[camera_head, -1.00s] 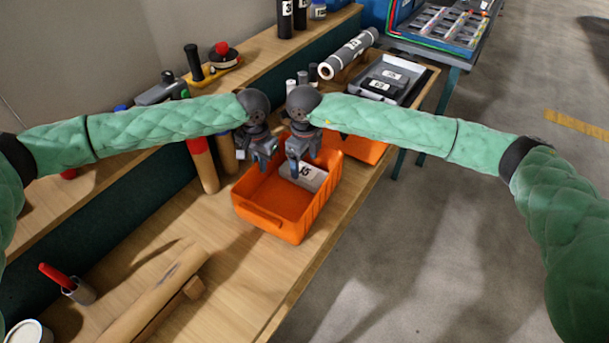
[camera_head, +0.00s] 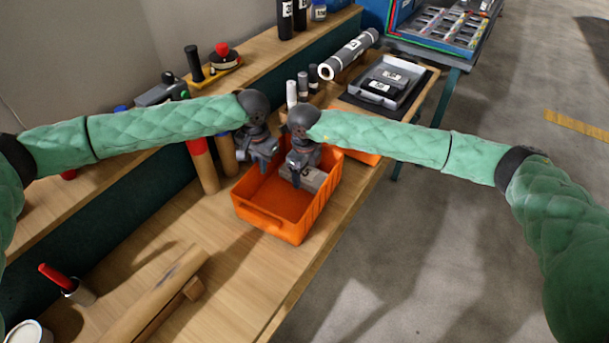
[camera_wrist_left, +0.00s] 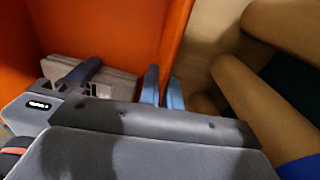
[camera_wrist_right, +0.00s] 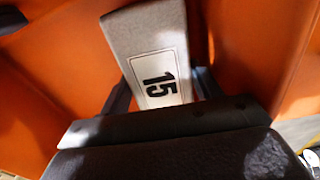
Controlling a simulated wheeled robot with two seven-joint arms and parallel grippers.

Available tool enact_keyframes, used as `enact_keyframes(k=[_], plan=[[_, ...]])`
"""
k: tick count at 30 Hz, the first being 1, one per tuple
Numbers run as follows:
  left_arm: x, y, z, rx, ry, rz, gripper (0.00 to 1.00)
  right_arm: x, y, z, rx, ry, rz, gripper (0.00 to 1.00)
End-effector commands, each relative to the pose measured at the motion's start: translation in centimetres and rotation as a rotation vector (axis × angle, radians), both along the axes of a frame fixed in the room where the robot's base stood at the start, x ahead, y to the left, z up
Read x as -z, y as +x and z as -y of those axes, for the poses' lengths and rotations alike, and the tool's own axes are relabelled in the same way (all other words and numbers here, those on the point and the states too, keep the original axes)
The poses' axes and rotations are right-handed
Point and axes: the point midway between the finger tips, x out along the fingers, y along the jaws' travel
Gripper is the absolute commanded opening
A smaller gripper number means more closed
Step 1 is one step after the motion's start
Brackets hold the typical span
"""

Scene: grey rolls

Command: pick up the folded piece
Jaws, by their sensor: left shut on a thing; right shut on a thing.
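The folded piece (camera_head: 314,181) is grey and lies inside the orange bin (camera_head: 322,205), at its back right part. My right gripper (camera_head: 297,178) is shut on it; the right wrist view shows the piece (camera_wrist_right: 150,45) between the two fingers, with a white label reading 15. I cannot tell whether it is clear of the bin floor. My left gripper (camera_head: 263,165) is at the bin's back left rim. In the left wrist view its two blue fingers (camera_wrist_left: 163,88) are close together on the bin wall (camera_wrist_left: 177,35). The piece (camera_wrist_left: 115,80) shows beside them, partly hidden.
A second orange bin (camera_head: 366,157) stands just behind. A brown roll (camera_head: 160,295) lies on the bench (camera_head: 235,270) in front, and upright brown rolls (camera_head: 204,166) stand left of the bin. A grey tray (camera_head: 393,86) is farther back.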

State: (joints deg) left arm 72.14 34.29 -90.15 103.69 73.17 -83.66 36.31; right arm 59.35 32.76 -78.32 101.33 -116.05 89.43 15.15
Motion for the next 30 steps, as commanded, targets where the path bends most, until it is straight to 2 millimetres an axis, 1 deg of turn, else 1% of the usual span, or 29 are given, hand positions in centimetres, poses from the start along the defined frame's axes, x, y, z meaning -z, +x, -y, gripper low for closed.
enact_keyframes(k=[5,8,11,21,27,30], plan=[[0.0,0.0,0.0,0.0,-0.001,0.001,0.0,-0.6,0.0,0.0,0.0,0.001,0.002,0.37],[0.0,0.0,0.0,0.0,-0.001,0.001,0.0,-1.7,0.1,0.0,-0.001,0.0,0.003,0.37],[0.0,0.0,0.0,0.0,-0.001,0.001,0.0,-3.4,0.1,0.0,-0.001,0.002,0.003,0.37],[0.0,0.0,0.0,0.0,0.0,0.0,0.0,-11.7,0.1,0.0,-0.001,0.001,0.005,0.37],[0.0,0.0,0.0,0.0,0.0,0.0,0.0,-15.5,0.0,0.0,-0.001,0.001,0.002,0.37],[0.0,0.0,0.0,0.0,0.0,0.0,0.0,-16.7,0.0,0.0,-0.001,0.0,0.001,0.37]])
